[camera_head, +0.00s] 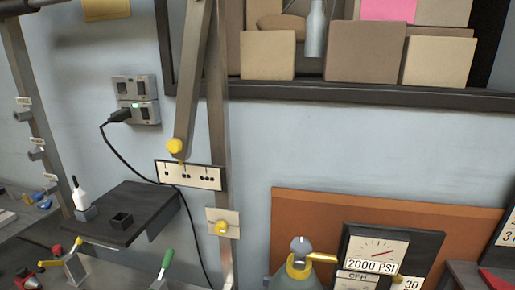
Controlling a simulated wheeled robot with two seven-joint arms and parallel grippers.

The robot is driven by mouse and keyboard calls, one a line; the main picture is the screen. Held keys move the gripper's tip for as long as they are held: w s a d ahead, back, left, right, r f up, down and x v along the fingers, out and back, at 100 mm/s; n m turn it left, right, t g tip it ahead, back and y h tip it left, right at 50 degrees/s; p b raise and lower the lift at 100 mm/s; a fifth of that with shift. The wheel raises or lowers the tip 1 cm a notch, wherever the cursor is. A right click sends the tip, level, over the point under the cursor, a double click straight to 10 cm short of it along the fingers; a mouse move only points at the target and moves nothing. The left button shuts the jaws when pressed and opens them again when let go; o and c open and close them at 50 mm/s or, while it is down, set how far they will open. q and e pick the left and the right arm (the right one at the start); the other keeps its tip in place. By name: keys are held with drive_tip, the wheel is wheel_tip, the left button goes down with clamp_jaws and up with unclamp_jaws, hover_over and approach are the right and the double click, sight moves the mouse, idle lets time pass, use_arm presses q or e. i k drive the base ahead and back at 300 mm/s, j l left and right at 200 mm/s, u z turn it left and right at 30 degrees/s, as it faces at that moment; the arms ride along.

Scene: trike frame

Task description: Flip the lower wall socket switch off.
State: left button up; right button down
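A grey double wall socket is on the blue wall at the upper left. Its upper socket (134,86) has nothing plugged in. The lower wall socket (147,111) sits directly below it, with a black plug (119,116) in its left side. A small greenish-white spot shows near the top of the lower socket. The switches are too small for me to tell their positions. Neither of my grippers is in view.
A black cable (133,166) hangs from the plug. A lever with a yellow knob (175,146) stands right of the socket above a marked plate (192,175). A dark shelf (150,205) juts out below. A pressure gauge (385,250) is at the lower right.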

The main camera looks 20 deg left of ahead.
sight(145, 111)
drive_tip(key=u, duration=1.65)
drive_tip(key=j, duration=0.15)
drive_tip(key=i, duration=0.05)
